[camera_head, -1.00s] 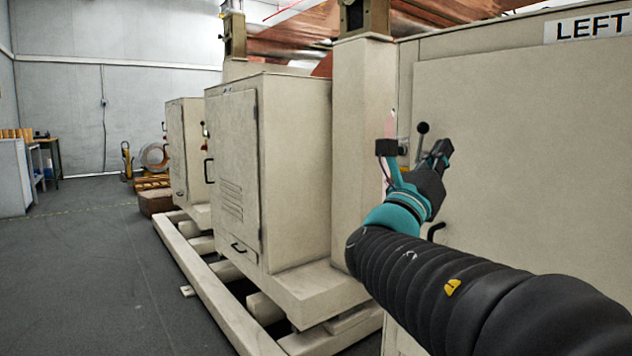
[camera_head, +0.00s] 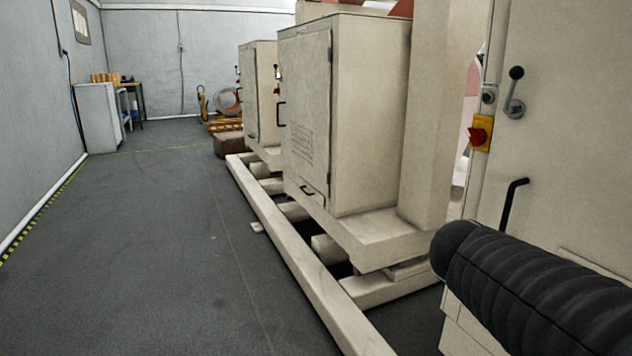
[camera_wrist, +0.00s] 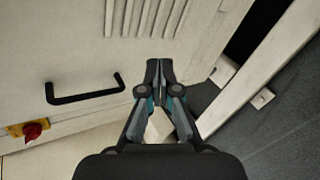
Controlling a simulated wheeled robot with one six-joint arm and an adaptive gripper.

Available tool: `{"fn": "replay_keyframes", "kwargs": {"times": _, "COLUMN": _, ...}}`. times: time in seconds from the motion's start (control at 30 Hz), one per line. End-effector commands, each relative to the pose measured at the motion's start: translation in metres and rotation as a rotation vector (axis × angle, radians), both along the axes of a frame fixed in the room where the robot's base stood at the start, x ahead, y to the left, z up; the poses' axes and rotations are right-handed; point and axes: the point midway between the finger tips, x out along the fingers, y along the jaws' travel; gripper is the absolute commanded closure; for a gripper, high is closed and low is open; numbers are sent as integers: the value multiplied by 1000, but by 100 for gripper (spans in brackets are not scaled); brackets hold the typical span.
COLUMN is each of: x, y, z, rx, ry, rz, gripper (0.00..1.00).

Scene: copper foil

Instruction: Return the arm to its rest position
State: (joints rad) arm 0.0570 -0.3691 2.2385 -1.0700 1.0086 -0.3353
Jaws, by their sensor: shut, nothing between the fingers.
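My gripper (camera_wrist: 154,68) shows in the wrist view with its two fingertips together and nothing between them. It hangs in front of a cream cabinet panel (camera_wrist: 75,75) with vent slots, apart from it as far as I can tell. In the head view only my arm's black ribbed sleeve shows at the lower right; the gripper is out of that picture.
A cream cabinet at the right carries a black ball-ended lever (camera_head: 515,90), a red and yellow switch (camera_head: 481,133) and a black handle (camera_head: 512,203). More cabinets (camera_head: 305,110) stand on a low cream frame (camera_head: 290,255). The grey floor at the left (camera_head: 140,240) is clear.

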Motion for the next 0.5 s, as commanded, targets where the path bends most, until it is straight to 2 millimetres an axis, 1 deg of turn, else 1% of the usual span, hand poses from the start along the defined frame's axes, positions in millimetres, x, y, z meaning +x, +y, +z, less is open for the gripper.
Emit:
{"fn": "replay_keyframes", "kwargs": {"times": 0.03, "x": -9, "y": 12, "z": -15, "rx": 103, "ry": -43, "rz": -37, "gripper": 100}}
{"fn": "replay_keyframes", "kwargs": {"times": 0.1, "x": -21, "y": 29, "z": -35, "rx": 251, "ry": -101, "rz": -100, "gripper": 100}}
{"fn": "replay_keyframes", "kwargs": {"times": 0.17, "x": -31, "y": 47, "z": -51, "rx": 377, "ry": -149, "rz": -156, "gripper": 100}}
{"fn": "replay_keyframes", "kwargs": {"times": 0.2, "x": -38, "y": 59, "z": -60, "rx": 459, "ry": -178, "rz": -195, "gripper": 100}}
{"fn": "replay_keyframes", "kwargs": {"times": 0.33, "x": -58, "y": 100, "z": -84, "rx": 719, "ry": -260, "rz": -321, "gripper": 100}}
{"fn": "replay_keyframes", "kwargs": {"times": 0.4, "x": -67, "y": 122, "z": -92, "rx": 843, "ry": -293, "rz": -382, "gripper": 100}}
{"fn": "replay_keyframes", "kwargs": {"times": 0.5, "x": -80, "y": 150, "z": -99, "rx": 993, "ry": -325, "rz": -445, "gripper": 100}}
